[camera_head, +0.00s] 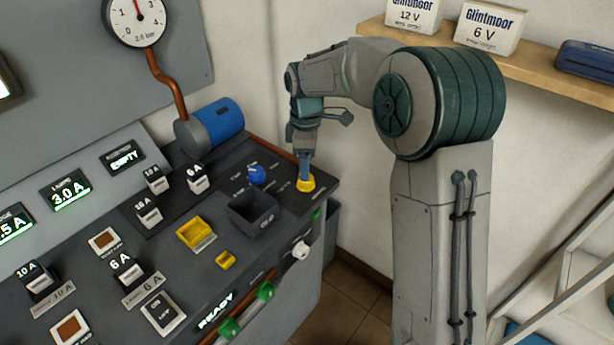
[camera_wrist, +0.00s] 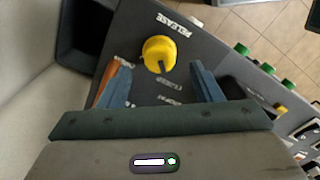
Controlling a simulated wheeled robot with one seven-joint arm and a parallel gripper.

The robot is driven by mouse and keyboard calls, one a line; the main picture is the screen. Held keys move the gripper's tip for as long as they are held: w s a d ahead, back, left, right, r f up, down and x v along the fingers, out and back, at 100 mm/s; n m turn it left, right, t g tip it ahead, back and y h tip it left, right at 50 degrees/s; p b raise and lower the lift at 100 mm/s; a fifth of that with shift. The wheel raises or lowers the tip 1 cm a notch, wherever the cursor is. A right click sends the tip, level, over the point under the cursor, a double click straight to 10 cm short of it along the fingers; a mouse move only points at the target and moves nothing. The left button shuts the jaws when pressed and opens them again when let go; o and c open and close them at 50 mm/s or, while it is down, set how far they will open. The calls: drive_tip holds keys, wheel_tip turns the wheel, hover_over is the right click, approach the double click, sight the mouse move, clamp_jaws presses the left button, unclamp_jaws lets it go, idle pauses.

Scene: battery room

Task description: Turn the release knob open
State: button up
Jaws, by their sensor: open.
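The yellow round release knob (camera_wrist: 158,50) sits on the dark panel beside the printed word RELEASE in the wrist view. A dark pointer mark on it points toward my gripper's palm. Small labels around it are too blurred to read surely. In the head view the knob (camera_head: 307,186) is at the panel's far right corner, partly covered by my fingers. My gripper (camera_wrist: 158,68) is open, with one blue finger to each side and the knob between and slightly beyond the tips. It points down at the knob in the head view (camera_head: 304,174). I cannot tell whether the fingers touch it.
A dark open bin (camera_head: 254,213) and a blue ball-topped control (camera_head: 257,174) are left of the knob. A yellow tray (camera_head: 195,232) and several labelled blocks stand farther left. A blue cylinder (camera_head: 218,121) lies behind. A wooden shelf (camera_head: 540,66) with boxes is at upper right.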

drive_tip(key=shift+f, duration=2.4)
